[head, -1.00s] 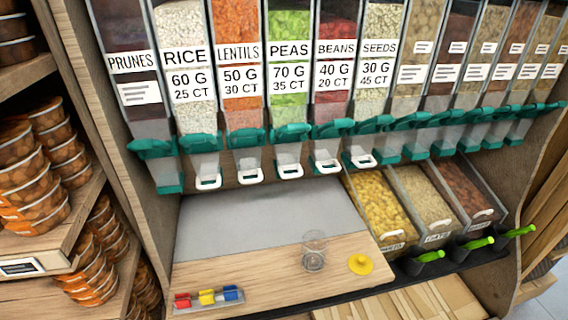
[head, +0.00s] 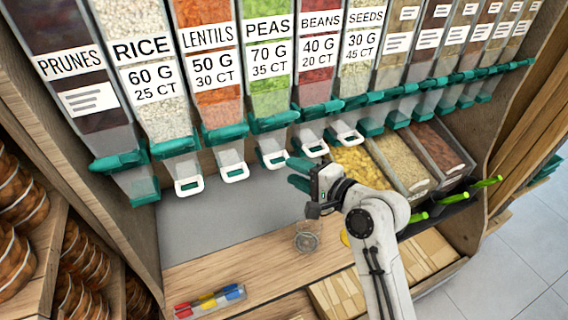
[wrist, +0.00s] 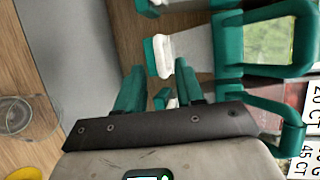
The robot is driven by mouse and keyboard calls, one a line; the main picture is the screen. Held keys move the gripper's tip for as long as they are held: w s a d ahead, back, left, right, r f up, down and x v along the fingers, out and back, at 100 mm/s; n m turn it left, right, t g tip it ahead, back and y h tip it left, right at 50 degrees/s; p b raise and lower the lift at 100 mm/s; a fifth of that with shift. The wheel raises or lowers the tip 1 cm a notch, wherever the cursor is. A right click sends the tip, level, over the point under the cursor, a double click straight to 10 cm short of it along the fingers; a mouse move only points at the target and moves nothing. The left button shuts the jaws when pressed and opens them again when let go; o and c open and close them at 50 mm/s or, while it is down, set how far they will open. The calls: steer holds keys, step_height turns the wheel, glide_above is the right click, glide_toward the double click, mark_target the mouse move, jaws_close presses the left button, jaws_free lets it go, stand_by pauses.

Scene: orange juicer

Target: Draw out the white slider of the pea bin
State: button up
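The pea bin (head: 268,70) holds green peas and is labelled PEAS, 70 G, 35 CT. Its white slider (head: 275,159) is a small loop at the foot of the clear chute, below the teal collar. My gripper (head: 295,174) is open and empty, with teal fingers just right of and below that slider. In the wrist view my gripper (wrist: 160,70) has its fingers spread, and the pea slider (wrist: 160,56) shows just beyond the gap between the tips. I see no contact.
White sliders of the lentil bin (head: 235,172) and bean bin (head: 316,149) flank it closely. Open bins with green-handled scoops stand at right.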

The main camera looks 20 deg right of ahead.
steer(key=shift+x, duration=2.05)
jaws_close()
